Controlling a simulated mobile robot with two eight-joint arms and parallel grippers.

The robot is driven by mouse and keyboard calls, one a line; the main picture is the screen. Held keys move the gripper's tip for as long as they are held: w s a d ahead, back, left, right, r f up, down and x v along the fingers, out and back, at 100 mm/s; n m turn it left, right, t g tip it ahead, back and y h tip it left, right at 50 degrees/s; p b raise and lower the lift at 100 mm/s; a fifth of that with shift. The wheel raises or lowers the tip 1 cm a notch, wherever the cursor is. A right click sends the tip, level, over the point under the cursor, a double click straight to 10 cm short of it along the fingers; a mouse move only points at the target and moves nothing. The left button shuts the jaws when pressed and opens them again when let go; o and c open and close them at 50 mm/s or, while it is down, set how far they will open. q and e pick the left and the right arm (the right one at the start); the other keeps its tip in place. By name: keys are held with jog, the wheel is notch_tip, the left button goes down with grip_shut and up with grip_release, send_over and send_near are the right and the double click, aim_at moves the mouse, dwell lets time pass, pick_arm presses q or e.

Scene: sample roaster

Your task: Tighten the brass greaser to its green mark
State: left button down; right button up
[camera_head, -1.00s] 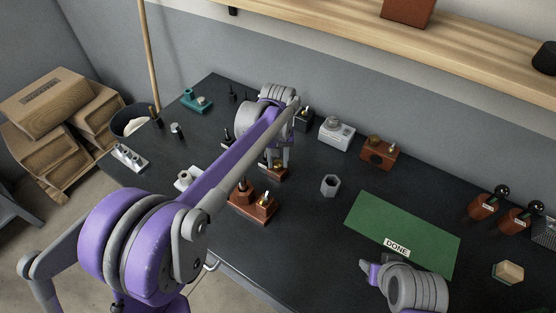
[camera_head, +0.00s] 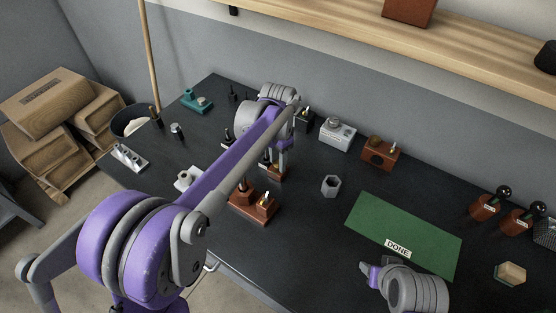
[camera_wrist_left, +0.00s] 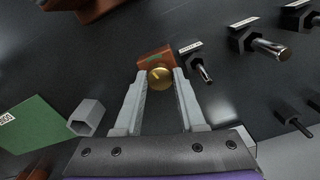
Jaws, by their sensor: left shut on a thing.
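The brass greaser (camera_wrist_left: 160,77) shows as a round brass knob with a dark slot line, on a small red-brown block (camera_wrist_left: 155,58) in the left wrist view. My left gripper (camera_wrist_left: 161,74) has its fingertips on either side of the knob and is shut on it. In the head view the left gripper (camera_head: 276,163) reaches down to the same block (camera_head: 276,174), and its fingers partly cover the brass. I cannot make out the green mark clearly. My right gripper (camera_head: 370,270) is low in the head view, near the green mat; its jaws are unclear.
A red-brown stand (camera_head: 252,204) with brass fittings is close in front of the block. A grey hex nut (camera_head: 331,186) lies to the right, before the green DONE mat (camera_head: 405,232). A white box (camera_head: 337,134) and a brown box (camera_head: 381,154) stand behind. Black-handled pieces stand at far right.

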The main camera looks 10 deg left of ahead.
pick_arm(q)
jog(key=shift+m, duration=1.3)
pick_arm(e)
jog(key=shift+f, duration=0.1)
pick_arm(q)
jog(key=c, duration=0.5)
grip_release()
pick_arm(e)
jog(key=shift+w+r+p, duration=0.1)
jog(key=shift+r+p, duration=0.25)
jog(key=shift+r, duration=0.1)
pick_arm(q)
notch_tip(320, 180, up, 11)
jog(key=shift+f, duration=0.1)
